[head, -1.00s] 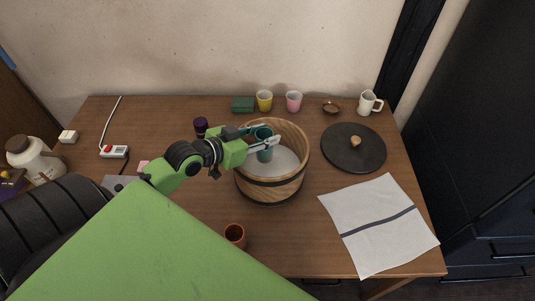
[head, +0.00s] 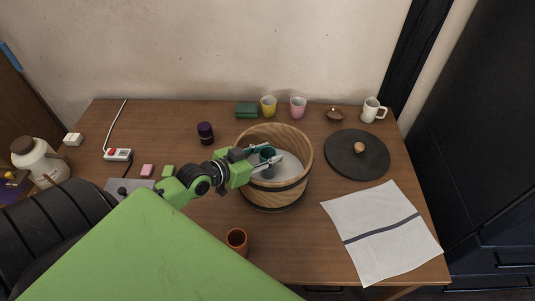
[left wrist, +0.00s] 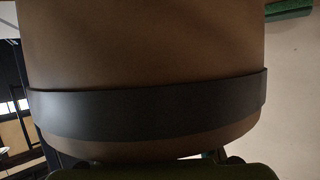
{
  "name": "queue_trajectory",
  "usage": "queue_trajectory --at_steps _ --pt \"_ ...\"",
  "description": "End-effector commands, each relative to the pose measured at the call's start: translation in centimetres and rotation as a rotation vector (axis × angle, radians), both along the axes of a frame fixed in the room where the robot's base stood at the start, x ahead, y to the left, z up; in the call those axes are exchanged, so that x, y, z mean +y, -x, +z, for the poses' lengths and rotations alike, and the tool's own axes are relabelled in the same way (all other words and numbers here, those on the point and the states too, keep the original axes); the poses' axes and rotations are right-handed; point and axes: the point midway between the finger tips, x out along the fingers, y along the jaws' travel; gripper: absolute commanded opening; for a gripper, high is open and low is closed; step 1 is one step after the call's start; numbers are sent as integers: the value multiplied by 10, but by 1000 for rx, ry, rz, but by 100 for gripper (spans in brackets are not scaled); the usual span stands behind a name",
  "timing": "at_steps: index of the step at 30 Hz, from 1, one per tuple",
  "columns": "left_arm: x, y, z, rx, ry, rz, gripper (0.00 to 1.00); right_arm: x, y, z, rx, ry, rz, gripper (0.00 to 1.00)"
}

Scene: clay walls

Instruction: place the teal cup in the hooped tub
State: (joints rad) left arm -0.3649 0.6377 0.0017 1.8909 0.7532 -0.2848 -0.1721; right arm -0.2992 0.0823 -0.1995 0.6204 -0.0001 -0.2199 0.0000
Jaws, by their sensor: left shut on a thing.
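The hooped tub (head: 279,197) is a round wooden tub with dark hoops and a pale inside, standing at the middle of the table. The teal cup (head: 267,155) is inside its rim, upright as far as I can see. My left gripper (head: 268,161) reaches over the tub's left rim and is shut on the cup. Its fingers hide part of the cup, and I cannot tell whether the cup touches the tub floor. In the left wrist view the tub's outer wall and dark hoop (left wrist: 150,115) fill most of the picture. My right gripper is not in view.
A dark round lid (head: 356,156) and a white striped cloth (head: 380,232) lie right of the tub. A terracotta cup (head: 237,239) stands in front. Yellow (head: 269,106) and pink (head: 298,107) cups and a white mug (head: 372,110) stand behind. A purple jar (head: 205,133) stands left.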

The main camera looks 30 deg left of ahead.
Motion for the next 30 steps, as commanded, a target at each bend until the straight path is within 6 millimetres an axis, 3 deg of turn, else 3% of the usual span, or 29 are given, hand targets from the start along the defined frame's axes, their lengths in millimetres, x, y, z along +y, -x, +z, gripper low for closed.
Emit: queue_trajectory --at_steps 1,8,9,10,20,25,30 --pt "0 2 -8 12 -2 -1 0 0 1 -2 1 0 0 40" --pt "-1 5 -16 22 -3 -2 0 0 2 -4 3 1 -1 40" --pt "-1 5 -18 26 -3 -3 43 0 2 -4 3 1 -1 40" --pt "-1 6 -19 27 -3 -3 50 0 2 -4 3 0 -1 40" --pt "-2 6 -19 28 -3 -3 50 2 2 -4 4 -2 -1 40" --pt "-2 6 -3 27 -1 -2 50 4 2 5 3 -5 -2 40" --pt "5 30 4 26 -4 -3 50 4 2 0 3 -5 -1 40"
